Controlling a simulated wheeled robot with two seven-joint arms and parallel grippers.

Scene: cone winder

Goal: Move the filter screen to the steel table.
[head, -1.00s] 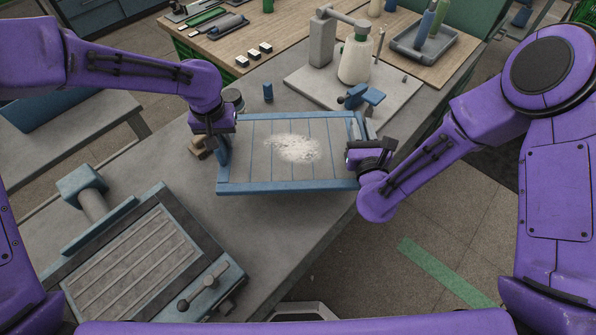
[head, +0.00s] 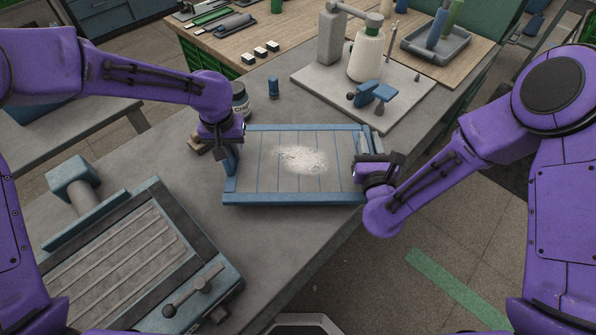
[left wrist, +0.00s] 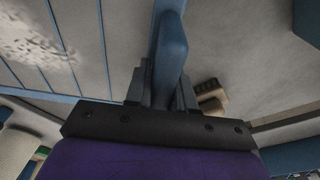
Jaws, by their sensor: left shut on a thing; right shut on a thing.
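The filter screen (head: 262,183) is a flat blue-framed panel with thin blue bars and a pale patch of lint in its middle. It is in the middle of the head view, over the grey table (head: 285,232); I cannot tell whether it touches the top. My left gripper (head: 229,152) is shut on the blue handle at its left end. The left wrist view shows the blue handle (left wrist: 171,45) between the fingers. My right gripper (head: 366,170) is shut on its right end; the fingertips are partly hidden.
A blue-framed ribbed unit (head: 135,255) with a knobbed lever stands at front left. A dark jar (head: 240,98), a small blue peg (head: 273,88) and a base plate with a cone (head: 366,55) stand behind the screen. A brown brush (head: 199,143) lies beside the left gripper. Floor lies right.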

